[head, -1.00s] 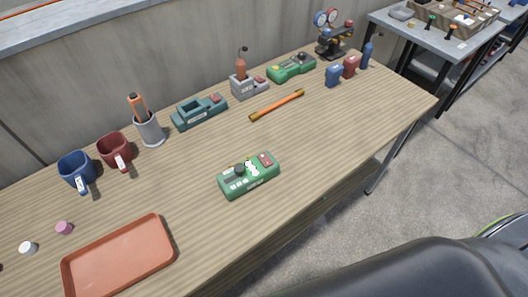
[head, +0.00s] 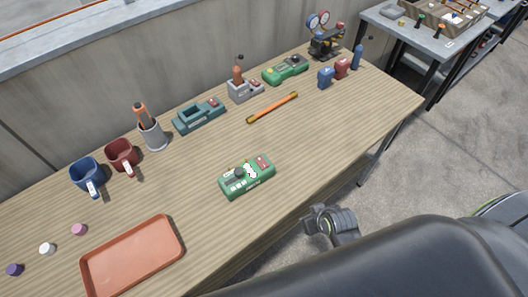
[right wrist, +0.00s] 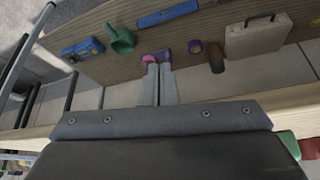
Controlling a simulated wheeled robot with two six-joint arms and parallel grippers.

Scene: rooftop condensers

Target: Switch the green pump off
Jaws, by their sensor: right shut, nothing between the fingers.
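A green device (head: 247,177) with a dark knob, white markings and a red part at its right end lies near the front middle of the wooden table in the head view. I cannot tell which is the pump, nor read any switch position. My right gripper (right wrist: 159,72) shows in the right wrist view, its fingers shut and empty. Neither green device is recognisable in that view. My left gripper is not in view.
The wooden table holds an orange tray (head: 131,258), mugs (head: 87,177), a pen cup (head: 153,135), a teal device (head: 199,115), a grey holder (head: 244,90) and a yellow-orange rod (head: 272,108). The surface around the front green device is clear.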

